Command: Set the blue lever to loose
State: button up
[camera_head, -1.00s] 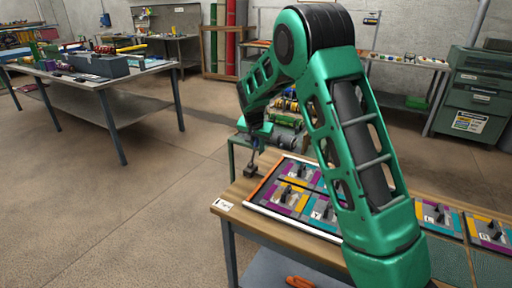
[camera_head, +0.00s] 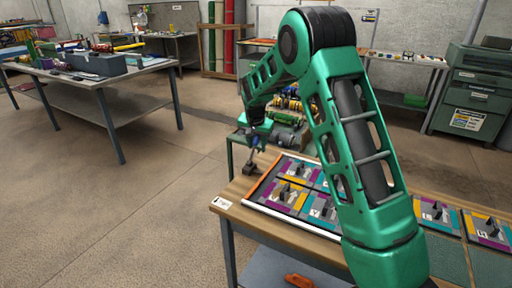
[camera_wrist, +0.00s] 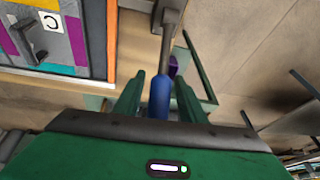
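The blue lever shows in the wrist view as a blue grip (camera_wrist: 160,97) on a grey metal shaft. The shaft runs up the picture to a dark base at the top edge. My gripper (camera_wrist: 160,76) has its two green fingers on either side of the blue grip, with narrow gaps visible on both sides. In the head view my gripper (camera_head: 255,142) is over the left end of the near bench, just above the lever's dark base (camera_head: 250,168). The lever's setting marks cannot be read.
A framed board of coloured panels (camera_head: 258,207) with small black levers lies right of the blue lever. A small white label (camera_head: 222,203) is on the bench's front-left corner. Machinery (camera_head: 285,139) stands behind. Open floor (camera_head: 130,205) lies to the left.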

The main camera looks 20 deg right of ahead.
aim_at(256, 142)
jog(key=v, duration=1)
jog(key=shift+r, duration=0.35)
